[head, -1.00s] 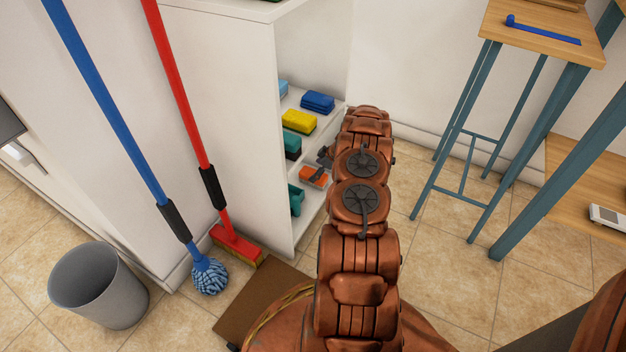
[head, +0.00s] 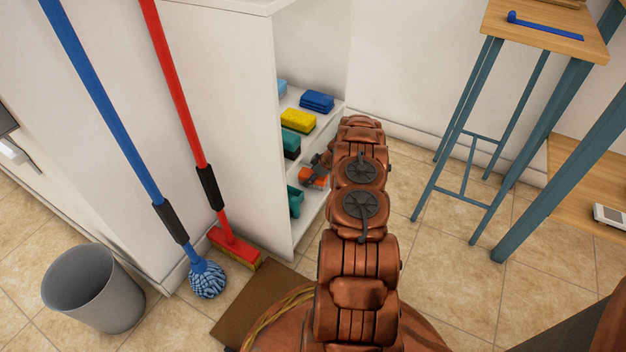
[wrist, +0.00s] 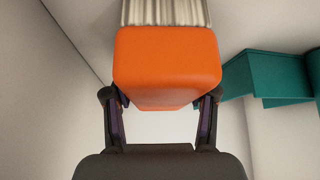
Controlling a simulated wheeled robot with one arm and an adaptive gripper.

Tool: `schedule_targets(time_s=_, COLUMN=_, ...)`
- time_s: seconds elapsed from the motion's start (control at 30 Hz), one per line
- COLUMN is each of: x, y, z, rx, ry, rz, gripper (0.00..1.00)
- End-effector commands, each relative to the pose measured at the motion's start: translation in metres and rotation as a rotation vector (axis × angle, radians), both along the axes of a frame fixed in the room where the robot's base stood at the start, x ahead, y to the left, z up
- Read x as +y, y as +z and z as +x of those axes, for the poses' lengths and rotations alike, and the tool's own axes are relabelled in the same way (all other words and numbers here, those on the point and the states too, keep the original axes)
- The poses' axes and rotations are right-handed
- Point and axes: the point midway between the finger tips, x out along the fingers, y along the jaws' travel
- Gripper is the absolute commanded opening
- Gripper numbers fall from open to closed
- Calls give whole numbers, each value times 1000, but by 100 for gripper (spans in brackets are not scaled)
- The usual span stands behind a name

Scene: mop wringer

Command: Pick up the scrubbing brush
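The scrubbing brush (wrist: 166,62) has a rounded orange body with pale bristles, which show above it in the wrist picture. In the head view the orange brush (head: 315,178) is at the lower shelf of the white cabinet, partly covered by my gripper (head: 322,165). In the wrist view the fingers of my gripper (wrist: 161,103) stand on either side of the orange body, close to its lower corners. The brush hides parts of the fingertips. I cannot tell whether both pads press on it.
A teal item (wrist: 265,78) lies right of the brush in the wrist view. Yellow (head: 298,120) and blue (head: 317,101) sponges sit on the upper shelf. The cabinet side wall (head: 235,120) is left of my arm. A mop, a broom and a grey bin (head: 92,287) stand farther left.

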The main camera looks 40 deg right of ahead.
Motion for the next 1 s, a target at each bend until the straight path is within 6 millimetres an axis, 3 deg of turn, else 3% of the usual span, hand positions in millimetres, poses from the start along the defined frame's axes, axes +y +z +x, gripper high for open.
schedule_targets(time_s=0.3, x=1, y=-1, z=0, rx=1, ry=1, rz=0, gripper=17)
schedule_targets(time_s=0.67, x=2, y=5, z=-2, rx=0, ry=1, rz=1, gripper=16)
schedule_targets(time_s=0.77, x=3, y=16, z=-3, rx=0, ry=0, rz=0, gripper=16)
schedule_targets(time_s=1.0, x=3, y=77, z=-3, rx=-1, ry=1, rz=1, gripper=16)
